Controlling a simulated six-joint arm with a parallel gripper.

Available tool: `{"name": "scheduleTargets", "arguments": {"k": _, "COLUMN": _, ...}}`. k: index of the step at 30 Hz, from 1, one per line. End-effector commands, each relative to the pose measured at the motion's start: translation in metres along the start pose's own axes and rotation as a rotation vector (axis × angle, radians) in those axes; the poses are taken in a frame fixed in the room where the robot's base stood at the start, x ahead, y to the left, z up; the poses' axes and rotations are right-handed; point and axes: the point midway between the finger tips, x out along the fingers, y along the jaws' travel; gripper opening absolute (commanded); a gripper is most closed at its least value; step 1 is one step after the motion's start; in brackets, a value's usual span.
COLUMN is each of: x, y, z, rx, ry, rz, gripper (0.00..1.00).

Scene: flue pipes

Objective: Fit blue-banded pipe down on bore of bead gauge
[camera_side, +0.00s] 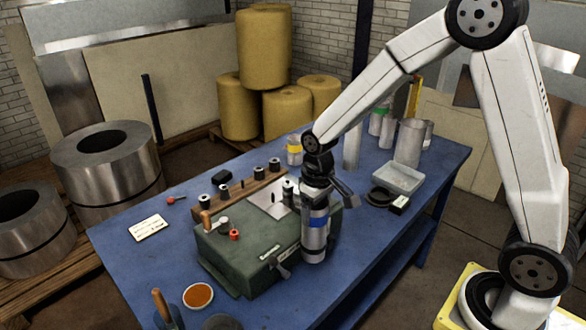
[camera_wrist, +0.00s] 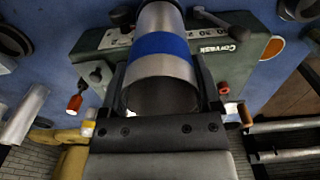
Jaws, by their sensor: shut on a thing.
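The blue-banded pipe (camera_side: 314,240) is a bare metal tube with a blue band, upright at the right front of the green machine. My gripper (camera_side: 317,198) is shut on its upper part. In the wrist view the pipe (camera_wrist: 160,70) lies between my two dark fingers, its open near end facing the camera. A green bench machine (camera_side: 245,250) with a crank and a light top plate stands beside the pipe; it also shows in the wrist view (camera_wrist: 100,52). I cannot tell which part is the bead gauge. The pipe's lower end is not clear, nor whether it touches anything.
A wooden rack with dark rollers (camera_side: 240,190) stands behind the machine. A clear tray (camera_side: 398,180), a black ring (camera_side: 380,198) and several other pipes (camera_side: 409,143) stand at the right back. A white card (camera_side: 150,228) and an orange-filled dish (camera_side: 198,296) lie left.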

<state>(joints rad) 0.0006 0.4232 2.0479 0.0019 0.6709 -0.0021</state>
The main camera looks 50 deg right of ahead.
Motion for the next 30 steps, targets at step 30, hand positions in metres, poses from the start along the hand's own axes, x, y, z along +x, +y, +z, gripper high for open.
{"name": "scheduleTargets", "arguments": {"k": 30, "x": -0.100, "y": 0.020, "z": -0.013, "rx": 0.035, "ry": 0.000, "rz": 0.000, "gripper": 0.11}}
